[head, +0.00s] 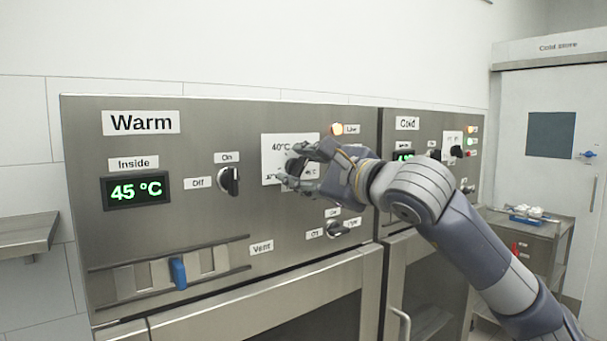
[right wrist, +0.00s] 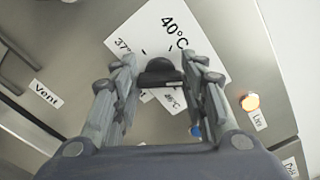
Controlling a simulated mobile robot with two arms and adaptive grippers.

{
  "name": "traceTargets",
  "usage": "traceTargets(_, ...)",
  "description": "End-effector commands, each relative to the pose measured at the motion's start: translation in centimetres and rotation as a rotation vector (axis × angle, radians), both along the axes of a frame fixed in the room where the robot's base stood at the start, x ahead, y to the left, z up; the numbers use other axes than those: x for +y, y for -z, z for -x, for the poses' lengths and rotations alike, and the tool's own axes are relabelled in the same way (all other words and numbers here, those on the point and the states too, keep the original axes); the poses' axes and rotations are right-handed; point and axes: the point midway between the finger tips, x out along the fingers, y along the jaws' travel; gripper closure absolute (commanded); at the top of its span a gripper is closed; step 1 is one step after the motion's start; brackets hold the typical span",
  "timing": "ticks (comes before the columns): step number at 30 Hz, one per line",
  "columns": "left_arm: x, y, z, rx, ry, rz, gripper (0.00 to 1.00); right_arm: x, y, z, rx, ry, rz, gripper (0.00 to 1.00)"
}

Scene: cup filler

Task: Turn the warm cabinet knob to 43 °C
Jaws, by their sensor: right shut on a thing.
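The warm cabinet (head: 200,115) has a panel labelled Warm, and its Inside display (head: 136,191) reads 45 °C. Its dark temperature knob (right wrist: 160,72) sits on a white dial plate (head: 272,147). The plate shows 40 °C at the top and 37 at one side; another mark is partly covered and too small to read surely. My right gripper (head: 300,166) is at the dial and shut on the knob; in the right wrist view the fingers (right wrist: 163,76) stand on either side of it. The knob's pointer is hard to make out. My left gripper is out of view.
An On/Off switch (head: 229,181) is left of the dial, and another switch (head: 337,229) is below. An amber lamp (head: 338,129) is lit at upper right. A blue vent slider (head: 178,273) is at lower left. The Cold panel (head: 407,123) adjoins on the right.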

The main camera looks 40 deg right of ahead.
Motion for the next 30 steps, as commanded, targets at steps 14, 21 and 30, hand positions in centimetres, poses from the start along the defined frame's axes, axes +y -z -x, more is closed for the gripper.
traceTargets(14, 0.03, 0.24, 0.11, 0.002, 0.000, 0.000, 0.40, 0.06, 0.00, 0.00, 0.007, -0.002, 0.068, 0.84)
traceTargets(21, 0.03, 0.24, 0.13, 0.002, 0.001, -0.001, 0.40, 0.07, 0.00, 0.00, 0.007, -0.002, 0.067, 0.58)
traceTargets(30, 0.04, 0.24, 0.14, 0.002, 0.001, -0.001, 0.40, 0.06, 0.02, -0.01, 0.008, -0.001, 0.066, 0.40)
